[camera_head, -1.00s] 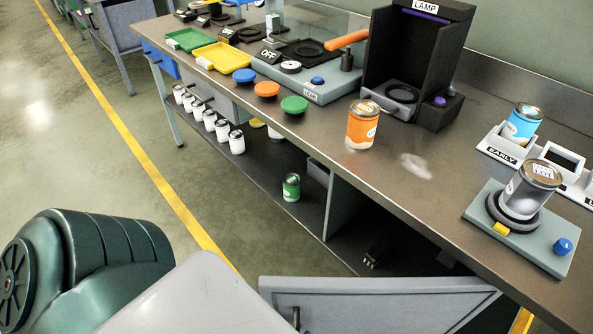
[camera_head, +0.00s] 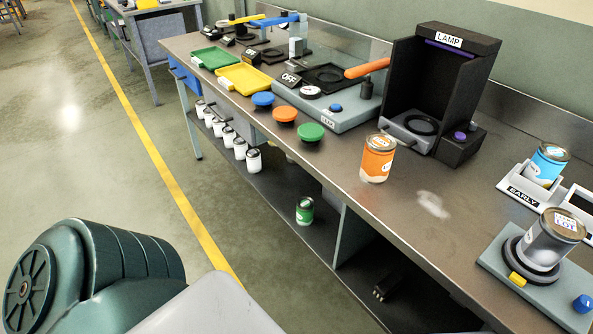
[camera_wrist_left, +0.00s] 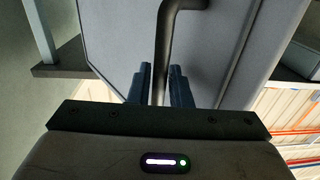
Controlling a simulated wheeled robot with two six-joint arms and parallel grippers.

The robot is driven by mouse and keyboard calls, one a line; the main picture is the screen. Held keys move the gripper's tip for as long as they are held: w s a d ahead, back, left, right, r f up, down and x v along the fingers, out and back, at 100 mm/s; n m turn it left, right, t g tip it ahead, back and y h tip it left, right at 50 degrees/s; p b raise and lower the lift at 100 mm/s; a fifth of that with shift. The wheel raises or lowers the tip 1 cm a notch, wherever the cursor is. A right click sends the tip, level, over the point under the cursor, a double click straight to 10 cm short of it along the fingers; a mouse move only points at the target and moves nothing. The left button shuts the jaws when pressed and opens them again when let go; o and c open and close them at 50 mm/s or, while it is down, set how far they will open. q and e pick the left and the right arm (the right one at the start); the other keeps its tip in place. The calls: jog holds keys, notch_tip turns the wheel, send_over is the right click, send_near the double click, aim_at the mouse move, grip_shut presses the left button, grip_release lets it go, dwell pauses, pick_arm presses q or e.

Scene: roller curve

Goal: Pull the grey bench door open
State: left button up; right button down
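In the left wrist view the grey door (camera_wrist_left: 230,45) fills the upper middle, with a dark bar handle (camera_wrist_left: 163,50) on its face. My left gripper (camera_wrist_left: 160,82) has one finger on each side of the handle bar and looks closed on it; exact contact is hard to see. In the head view the door is out of the frame, and the dark open compartment (camera_head: 400,290) of the bench (camera_head: 330,185) shows at the bottom. My left arm fills the lower left there, with its gripper below the frame. My right gripper is in neither view.
A green can (camera_head: 305,211) and several white cans (camera_head: 240,149) stand on the lower shelf. An orange can (camera_head: 377,158), lamp box (camera_head: 440,90) and grey can (camera_head: 548,240) stand on the bench top. Open floor (camera_head: 80,150) lies left, with a yellow line.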

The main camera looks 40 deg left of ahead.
pick_arm(q)
jog(key=shift+o, duration=0.9)
